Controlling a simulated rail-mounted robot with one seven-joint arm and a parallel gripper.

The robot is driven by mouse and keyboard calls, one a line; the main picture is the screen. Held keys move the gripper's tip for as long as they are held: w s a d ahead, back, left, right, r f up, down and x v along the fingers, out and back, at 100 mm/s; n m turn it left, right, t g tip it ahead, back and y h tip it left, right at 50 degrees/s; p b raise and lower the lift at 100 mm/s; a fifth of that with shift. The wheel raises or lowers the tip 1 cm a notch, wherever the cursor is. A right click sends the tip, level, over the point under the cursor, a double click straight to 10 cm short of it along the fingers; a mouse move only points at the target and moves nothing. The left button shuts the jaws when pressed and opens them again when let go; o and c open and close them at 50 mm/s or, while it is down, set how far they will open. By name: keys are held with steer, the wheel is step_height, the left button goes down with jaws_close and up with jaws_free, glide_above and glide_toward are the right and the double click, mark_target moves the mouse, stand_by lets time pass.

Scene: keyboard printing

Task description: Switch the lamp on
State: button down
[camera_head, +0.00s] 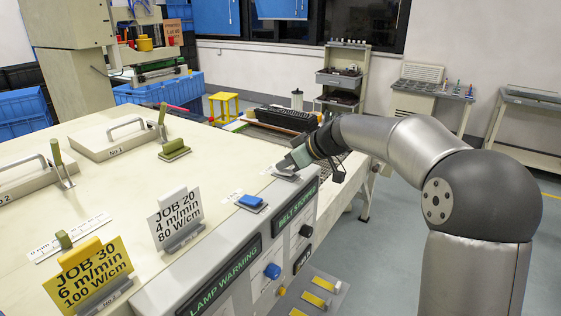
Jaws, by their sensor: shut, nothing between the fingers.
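No thing in view is clearly the lamp itself. Yellow switches (320,284) are on the lower ledge. My gripper (290,162) is shut and empty at the far end of the console top, beyond the blue switch. Its fingertips are close to a small grey part there; contact cannot be told.
Two cards, "JOB 20" (178,211) and yellow "JOB 30" (92,272), stand on the cream machine top (130,190). Handled lids (112,135) and levers stand at the left. The floor at the right is open.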

steer(key=shift+d+f, duration=0.1)
steer(key=shift+d, duration=0.1)
steer(key=shift+s+d+f+b, duration=0.15)
steer(key=shift+s+d+b, duration=0.4)
steer(key=shift+b, duration=0.45)
steer(key=shift+d, duration=0.1)
steer(key=shift+r, duration=0.3)
steer(key=r+p, duration=0.1)
steer(key=r, duration=0.2)
steer(key=shift+d, duration=0.2)
steer(key=b+v, duration=0.2)
steer(key=v, duration=0.8)
steer(key=shift+s+d+b, duration=0.15)
steer(key=shift+s+b, duration=0.1)
steer(key=shift+b, duration=0.1)
steer(key=shift+r, duration=0.15)
